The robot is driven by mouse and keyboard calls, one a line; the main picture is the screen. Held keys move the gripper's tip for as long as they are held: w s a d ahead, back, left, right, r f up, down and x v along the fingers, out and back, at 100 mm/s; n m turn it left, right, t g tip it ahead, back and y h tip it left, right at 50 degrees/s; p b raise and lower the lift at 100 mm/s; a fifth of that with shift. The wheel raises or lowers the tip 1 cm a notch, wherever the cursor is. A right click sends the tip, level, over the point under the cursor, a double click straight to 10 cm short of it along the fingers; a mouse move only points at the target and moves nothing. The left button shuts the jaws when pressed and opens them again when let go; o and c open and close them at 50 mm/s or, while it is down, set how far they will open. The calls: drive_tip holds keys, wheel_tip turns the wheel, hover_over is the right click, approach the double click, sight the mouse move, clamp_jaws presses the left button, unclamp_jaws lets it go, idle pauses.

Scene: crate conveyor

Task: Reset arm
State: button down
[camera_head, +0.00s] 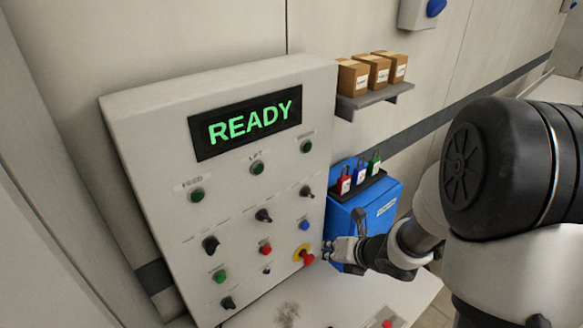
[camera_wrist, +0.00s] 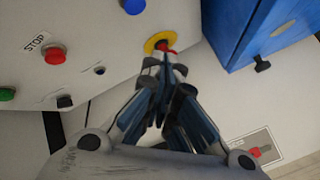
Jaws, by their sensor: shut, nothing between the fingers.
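My gripper (camera_head: 329,250) is shut and empty at the lower right edge of the control panel (camera_head: 140,130). Its fingertips (camera_wrist: 165,65) are close in front of the red emergency button (camera_head: 307,259) with the yellow ring. In the wrist view the yellow ring (camera_wrist: 152,42) shows just beyond the fingertips, which partly hide the red button; I cannot tell whether they touch it. The panel's display (camera_head: 246,121) reads READY in green. My arm reaches in from the right.
A blue box (camera_head: 375,217) with red, blue and green padlocks stands right of the panel, close behind my gripper. A shelf (camera_head: 375,102) with three cartons is on the wall above. Knobs and buttons, including a red STOP button (camera_wrist: 55,54), cover the panel. A pale surface (camera_head: 345,300) lies below.

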drive_tip(key=s+d+r+m+h, duration=0.3)
drive_tip(key=d+r+m, duration=0.1)
drive_tip(key=r+m, duration=0.4)
drive_tip(key=s+d+r+m+h, duration=0.35)
drive_tip(key=r+m, duration=0.25)
drive_tip(key=m, duration=0.4)
drive_tip(key=s+a+r+m+g+y, duration=0.1)
drive_tip(key=s+a+m, duration=0.3)
drive_tip(key=s+m, duration=0.4)
drive_tip(key=s+a+r+m+g+y, duration=0.1)
drive_tip(key=s+a+m, duration=0.3)
drive_tip(key=s+m, duration=0.4)
drive_tip(key=s+r+g, duration=0.1)
drive_tip(key=s, duration=0.2)
drive_tip(key=shift+s+r, duration=0.15)
